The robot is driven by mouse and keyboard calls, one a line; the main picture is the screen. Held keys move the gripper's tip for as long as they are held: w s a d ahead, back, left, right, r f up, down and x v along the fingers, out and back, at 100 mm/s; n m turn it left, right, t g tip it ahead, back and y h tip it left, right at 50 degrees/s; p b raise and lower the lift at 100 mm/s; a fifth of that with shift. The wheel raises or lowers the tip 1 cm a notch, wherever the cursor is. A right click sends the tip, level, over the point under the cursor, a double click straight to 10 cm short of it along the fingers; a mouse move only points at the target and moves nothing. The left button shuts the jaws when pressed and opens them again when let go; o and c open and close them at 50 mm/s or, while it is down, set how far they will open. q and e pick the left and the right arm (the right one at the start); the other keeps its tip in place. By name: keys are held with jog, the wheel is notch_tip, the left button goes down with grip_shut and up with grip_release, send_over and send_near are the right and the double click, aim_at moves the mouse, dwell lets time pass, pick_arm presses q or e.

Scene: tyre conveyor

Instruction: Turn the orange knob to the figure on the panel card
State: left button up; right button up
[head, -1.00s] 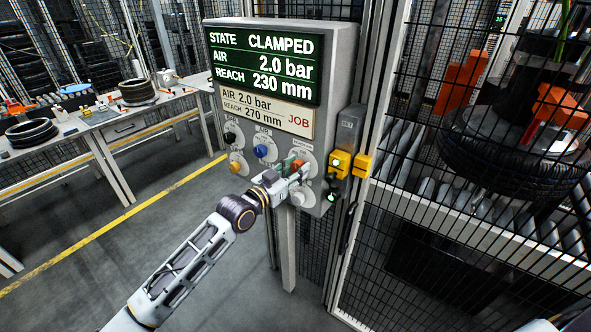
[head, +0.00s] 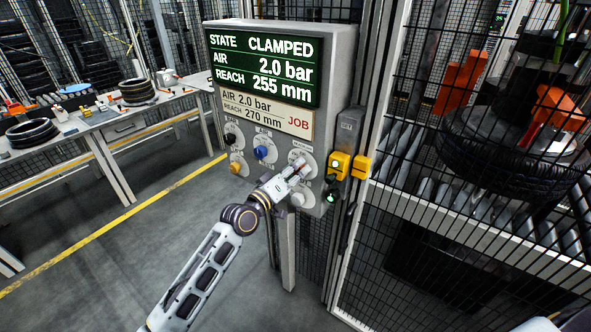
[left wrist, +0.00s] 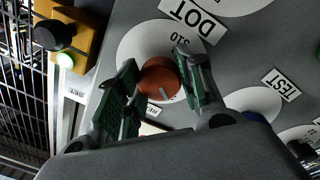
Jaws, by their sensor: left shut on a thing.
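The orange knob (left wrist: 158,77) sits on a round white dial between the green-padded fingers of my left gripper (left wrist: 156,62) in the left wrist view. My left gripper (head: 297,170) is shut on it at the grey panel box (head: 340,80); in the head view the fingers mostly hide the knob. The screen (head: 262,68) reads CLAMPED, AIR 2.0 bar, REACH 255 mm. The panel card (head: 265,118) below it reads AIR 2.0 bar, REACH 270 mm, JOB. My right gripper is not in view.
Black (head: 231,139), blue (head: 262,152) and yellow (head: 236,168) controls lie left of my gripper. A yellow switch box (head: 340,163) is on the right side. A mesh fence (head: 420,230) encloses a tyre (head: 510,165). A workbench (head: 110,115) stands at the left.

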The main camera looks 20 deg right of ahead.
pick_arm(q)
jog(key=n+p, duration=0.1)
jog(key=n, duration=0.4)
jog(key=shift+n+p, duration=0.3)
jog(key=shift+p, duration=0.05)
jog(key=shift+n+p, duration=0.3)
jog(key=shift+n, duration=0.5)
jog(key=shift+t, duration=0.3)
jog(key=o, duration=1)
jog(key=shift+v, duration=6.05)
jog(key=shift+r, duration=0.1)
